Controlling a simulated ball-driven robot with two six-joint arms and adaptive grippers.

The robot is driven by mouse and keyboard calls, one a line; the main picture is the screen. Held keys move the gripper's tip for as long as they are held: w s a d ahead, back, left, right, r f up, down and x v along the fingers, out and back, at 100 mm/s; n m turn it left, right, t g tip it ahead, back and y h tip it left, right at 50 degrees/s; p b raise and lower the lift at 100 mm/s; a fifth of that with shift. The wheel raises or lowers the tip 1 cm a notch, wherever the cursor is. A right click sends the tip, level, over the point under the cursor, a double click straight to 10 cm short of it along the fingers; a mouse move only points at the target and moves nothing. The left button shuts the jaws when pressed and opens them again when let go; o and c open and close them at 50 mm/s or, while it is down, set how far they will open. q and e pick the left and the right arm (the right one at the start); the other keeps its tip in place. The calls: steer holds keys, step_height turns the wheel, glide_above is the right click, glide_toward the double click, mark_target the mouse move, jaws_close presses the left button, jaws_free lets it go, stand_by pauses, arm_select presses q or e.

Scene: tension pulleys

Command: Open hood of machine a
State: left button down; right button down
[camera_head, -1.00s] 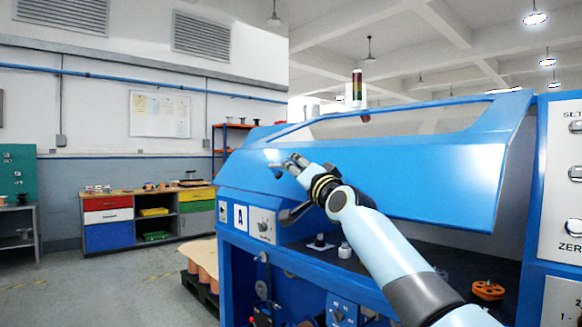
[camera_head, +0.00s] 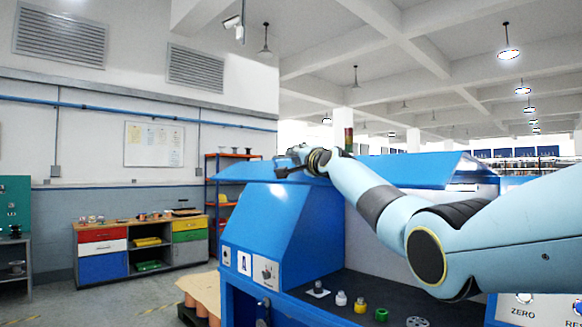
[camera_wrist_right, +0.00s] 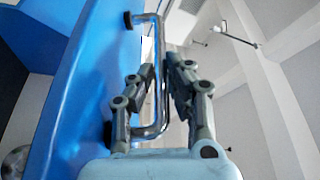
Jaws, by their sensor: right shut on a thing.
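Machine A (camera_head: 310,220) is a blue cabinet with an "A" label on its front at the centre of the head view. Its blue hood (camera_head: 250,171) is raised, and the work area under it is exposed. The hood also fills the left of the right wrist view (camera_wrist_right: 75,90). My right gripper (camera_head: 287,162) is at the hood's raised front edge. In the right wrist view its fingers (camera_wrist_right: 163,72) are shut on the metal bar handle (camera_wrist_right: 161,40), which is fixed to the hood. My left gripper is not in view.
Inside the machine are a yellow knob (camera_head: 360,305), a green piece (camera_head: 381,314) and a grey wheel (camera_head: 417,321). A control panel (camera_head: 535,308) is at the lower right. A workbench with coloured drawers (camera_head: 101,267) stands by the left wall.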

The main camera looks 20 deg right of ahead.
steer(key=shift+r, duration=0.65)
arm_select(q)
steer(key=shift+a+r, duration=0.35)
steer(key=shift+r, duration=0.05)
arm_select(e)
steer(key=c, duration=1.3)
jaws_free()
steer(key=shift+c, duration=0.2)
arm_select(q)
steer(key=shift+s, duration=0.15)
arm_select(e)
steer(key=s+f, duration=0.1)
steer(key=s, duration=1.1)
steer(key=shift+f, duration=0.3)
steer(key=shift+w+a, duration=0.1)
